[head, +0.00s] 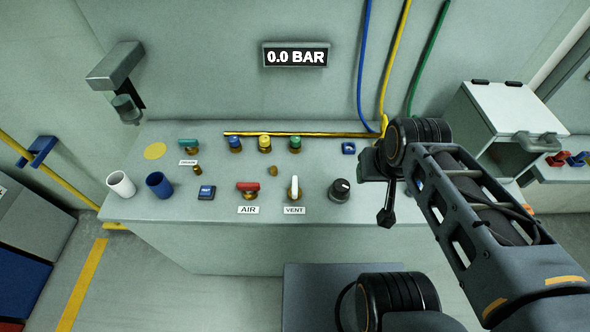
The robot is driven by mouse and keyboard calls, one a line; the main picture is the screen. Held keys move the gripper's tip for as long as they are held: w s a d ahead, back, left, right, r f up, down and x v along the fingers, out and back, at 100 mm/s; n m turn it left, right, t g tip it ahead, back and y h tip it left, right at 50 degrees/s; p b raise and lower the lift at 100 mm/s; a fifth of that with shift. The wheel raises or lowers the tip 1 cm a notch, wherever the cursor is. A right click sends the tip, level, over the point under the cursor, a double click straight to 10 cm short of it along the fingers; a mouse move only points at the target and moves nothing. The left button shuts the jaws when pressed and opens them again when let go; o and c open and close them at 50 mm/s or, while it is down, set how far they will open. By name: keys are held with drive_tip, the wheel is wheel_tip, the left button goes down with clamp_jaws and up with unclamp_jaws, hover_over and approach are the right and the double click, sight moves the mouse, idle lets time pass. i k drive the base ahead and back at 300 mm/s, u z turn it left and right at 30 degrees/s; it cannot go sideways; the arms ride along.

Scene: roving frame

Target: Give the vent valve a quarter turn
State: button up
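The vent valve (294,187) has a white lever on a brass body and stands on the grey bench behind the label VENT (294,210). Its lever runs front to back in the picture, while the red lever of the air valve (248,187) beside it lies left to right. My gripper (386,216) is dark, points down and is to the right of the vent valve, past a black knob. It is apart from the valve. Its fingers are seen edge-on, so I cannot tell how far apart they are. I see nothing held in it.
A black knob (340,190) stands between the vent valve and my gripper. A blue cup (159,185) and a white cup (121,184) stand at the left. Several coloured fittings line the back. The wall display (296,56) reads 0.0 BAR. A white box (508,104) is at the right.

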sight(294, 189)
drive_tip(key=k, duration=1)
drive_tip(key=u, duration=1.35)
drive_tip(key=i, duration=0.9)
drive_tip(key=z, duration=1)
